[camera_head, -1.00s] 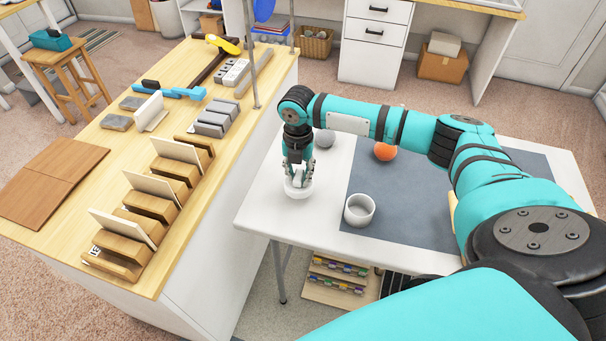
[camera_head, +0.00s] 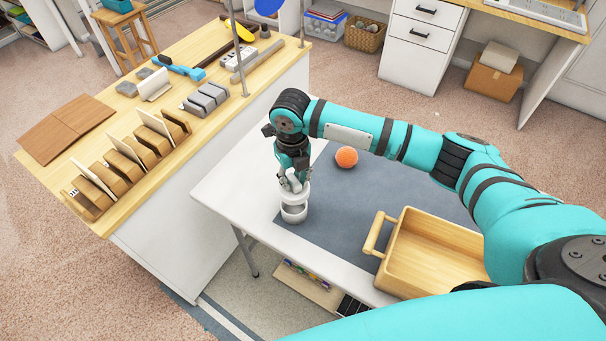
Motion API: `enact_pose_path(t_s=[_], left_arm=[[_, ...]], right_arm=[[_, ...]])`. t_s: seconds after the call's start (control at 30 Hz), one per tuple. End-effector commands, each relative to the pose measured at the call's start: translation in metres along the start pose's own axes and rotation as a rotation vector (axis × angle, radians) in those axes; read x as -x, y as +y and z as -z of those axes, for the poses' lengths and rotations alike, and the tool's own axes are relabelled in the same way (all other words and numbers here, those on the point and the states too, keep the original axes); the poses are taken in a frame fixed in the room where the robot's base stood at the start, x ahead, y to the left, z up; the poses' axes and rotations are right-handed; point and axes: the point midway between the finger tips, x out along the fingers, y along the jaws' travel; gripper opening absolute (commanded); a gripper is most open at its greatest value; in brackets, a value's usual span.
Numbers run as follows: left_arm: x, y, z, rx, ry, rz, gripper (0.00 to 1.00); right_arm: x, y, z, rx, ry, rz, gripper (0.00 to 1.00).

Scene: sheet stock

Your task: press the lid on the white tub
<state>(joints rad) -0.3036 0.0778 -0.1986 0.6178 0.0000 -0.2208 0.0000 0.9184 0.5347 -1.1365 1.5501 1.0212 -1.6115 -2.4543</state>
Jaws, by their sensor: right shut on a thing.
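The white tub (camera_head: 293,216) stands upright near the left edge of the grey mat on the white table. My right gripper (camera_head: 292,183) points down over it and is shut on the white lid (camera_head: 302,197). The lid is just above the tub's mouth. Part of the tub's shaded inside shows below the lid, so the lid does not look seated. The fingers hide part of the lid, and I cannot tell whether its rim touches the tub. My left gripper is not in view.
On the grey mat (camera_head: 336,222), an orange ball (camera_head: 346,157) lies behind the tub and a wooden tray with a handle (camera_head: 408,213) stands to the right. A wooden-topped bench (camera_head: 213,122) with racks and tools borders the table on the left. The table's front left is bare.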

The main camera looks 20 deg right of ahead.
Motion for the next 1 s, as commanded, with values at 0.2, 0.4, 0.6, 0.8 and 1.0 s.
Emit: enact_pose_path(t_s=[0.2,0.4,0.6,0.8,1.0], left_arm=[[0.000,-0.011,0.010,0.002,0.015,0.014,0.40],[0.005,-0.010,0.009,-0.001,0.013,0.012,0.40],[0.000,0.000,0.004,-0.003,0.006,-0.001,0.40],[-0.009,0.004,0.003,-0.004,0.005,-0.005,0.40],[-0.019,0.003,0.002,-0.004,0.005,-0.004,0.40]], right_arm=[[0.000,0.000,0.000,-0.002,0.000,0.000,0.00],[0.001,-0.001,0.000,-0.003,0.001,0.001,0.00],[-0.012,0.000,0.001,-0.002,0.001,0.000,0.00],[-0.032,-0.001,0.001,-0.004,0.001,0.000,0.00],[-0.051,0.000,0.000,-0.004,0.001,0.000,0.00]])
